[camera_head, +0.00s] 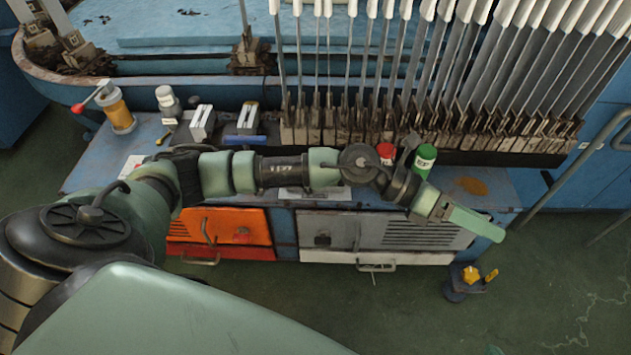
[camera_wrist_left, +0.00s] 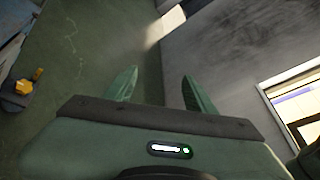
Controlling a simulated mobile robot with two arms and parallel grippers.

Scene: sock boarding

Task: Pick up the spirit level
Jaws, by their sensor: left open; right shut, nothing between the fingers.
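A short blue bar (camera_head: 232,140) lies on the workbench top in the head view, in front of two pale upright blocks; it may be the spirit level, but it is too small to be sure. My left gripper (camera_head: 478,222) reaches past the bench's right front, well to the right of the bar. In the left wrist view, its two green fingers (camera_wrist_left: 160,85) stand apart with nothing between them.
A green can (camera_head: 425,158), a red-capped can (camera_head: 385,153) and an amber jar (camera_head: 116,108) stand on the bench (camera_head: 85,180). A row of upright boards rises behind. A yellow-and-black object (camera_head: 469,279) is low at right; the green floor around it is mostly clear.

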